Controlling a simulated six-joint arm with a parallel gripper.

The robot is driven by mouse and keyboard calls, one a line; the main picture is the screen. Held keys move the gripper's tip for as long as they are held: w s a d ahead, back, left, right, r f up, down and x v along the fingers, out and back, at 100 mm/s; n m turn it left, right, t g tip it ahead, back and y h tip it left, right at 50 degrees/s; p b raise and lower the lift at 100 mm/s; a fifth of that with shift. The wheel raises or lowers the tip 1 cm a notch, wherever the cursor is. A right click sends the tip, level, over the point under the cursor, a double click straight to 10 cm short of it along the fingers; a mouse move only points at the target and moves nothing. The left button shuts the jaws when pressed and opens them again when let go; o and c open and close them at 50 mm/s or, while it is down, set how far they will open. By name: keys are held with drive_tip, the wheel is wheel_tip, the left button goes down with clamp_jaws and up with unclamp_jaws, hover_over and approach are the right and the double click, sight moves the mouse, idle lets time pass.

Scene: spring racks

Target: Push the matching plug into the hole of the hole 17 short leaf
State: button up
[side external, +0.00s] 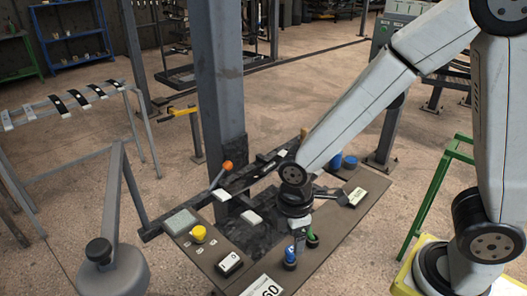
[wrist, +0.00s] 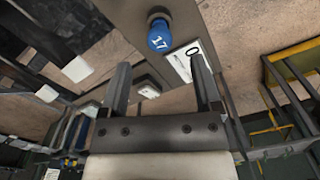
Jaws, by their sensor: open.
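A blue plug marked 17 (wrist: 160,38) shows in the wrist view, just beyond my fingertips and roughly between their lines. In the side view a blue plug (side external: 290,254) stands on the bench's front part, close to my gripper (side external: 299,236). My gripper (wrist: 160,63) is open, with nothing between its fingers. Dark leaves with pale tags lie on the rack (side external: 62,105) at the left of the side view. No hole 17 can be read, so I cannot tell which one is the short leaf.
The bench (side external: 333,232) also carries a yellow knob (side external: 199,233), a white switch box (side external: 229,263) and an orange-tipped lever (side external: 228,165). A grey post (side external: 218,80) rises behind.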

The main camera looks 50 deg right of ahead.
sight(291, 250)
drive_tip(key=shift+d+f, duration=0.1)
drive_tip(key=shift+f, duration=2.45)
clamp_jaws()
drive_tip(key=shift+r, duration=0.1)
drive_tip(key=shift+r, duration=4.95)
